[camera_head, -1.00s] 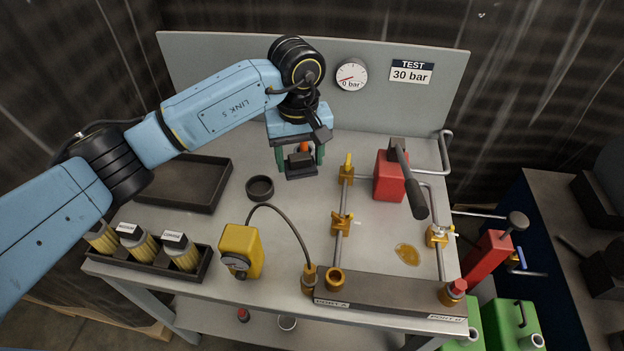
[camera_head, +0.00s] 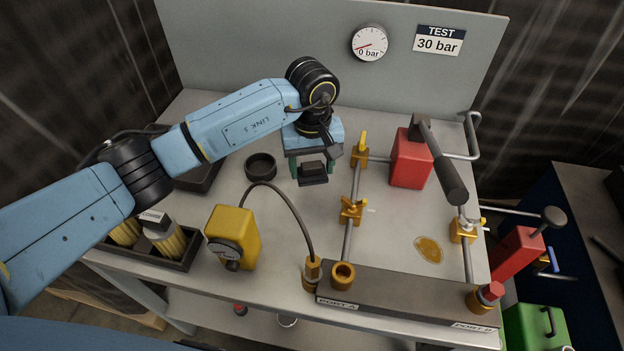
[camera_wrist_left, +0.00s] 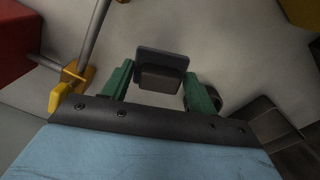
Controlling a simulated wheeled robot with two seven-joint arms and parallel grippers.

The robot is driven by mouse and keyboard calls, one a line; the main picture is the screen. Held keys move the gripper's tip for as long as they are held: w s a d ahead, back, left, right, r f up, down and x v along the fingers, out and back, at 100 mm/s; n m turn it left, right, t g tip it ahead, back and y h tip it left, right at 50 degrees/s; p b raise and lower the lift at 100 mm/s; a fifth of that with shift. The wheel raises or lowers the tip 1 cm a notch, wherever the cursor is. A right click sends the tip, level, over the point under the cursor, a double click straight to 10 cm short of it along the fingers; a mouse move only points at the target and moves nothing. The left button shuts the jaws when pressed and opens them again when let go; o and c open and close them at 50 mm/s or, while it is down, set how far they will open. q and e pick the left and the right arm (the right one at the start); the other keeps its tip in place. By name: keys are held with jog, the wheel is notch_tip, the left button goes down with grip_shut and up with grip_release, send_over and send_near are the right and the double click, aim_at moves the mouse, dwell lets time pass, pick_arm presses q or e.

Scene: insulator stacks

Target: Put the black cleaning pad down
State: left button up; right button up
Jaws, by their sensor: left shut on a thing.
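The black cleaning pad (camera_head: 313,173) is a small dark block with a flat plate, at the back middle of the bench. My left gripper (camera_head: 312,168) points down over it, its green fingers on either side, shut on the pad. In the left wrist view the pad (camera_wrist_left: 162,63) sits between the fingertips of the left gripper (camera_wrist_left: 160,88). The pad is close over the grey bench top; I cannot tell whether it touches. An amber puddle (camera_head: 429,249) lies on the bench to the right, apart from the pad. My right gripper is out of view.
A black ring-shaped cup (camera_head: 260,166) stands just left of the pad. Pipes with yellow valves (camera_head: 351,210) and a red block with a dark lever (camera_head: 410,160) are on the right. A yellow gauge box (camera_head: 233,236) with a hose stands in front. Bare bench lies around the pad.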

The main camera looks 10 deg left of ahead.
aim_at(312, 179)
pick_arm(q)
jog(key=shift+f, duration=2.05)
jog(key=shift+f+b, duration=0.2)
jog(key=shift+b, duration=0.2)
jog(key=o, duration=0.9)
jog(key=shift+r, duration=0.1)
notch_tip(312, 179, up, 12)
jog(key=shift+r+p, duration=0.1)
jog(key=shift+p, duration=0.55)
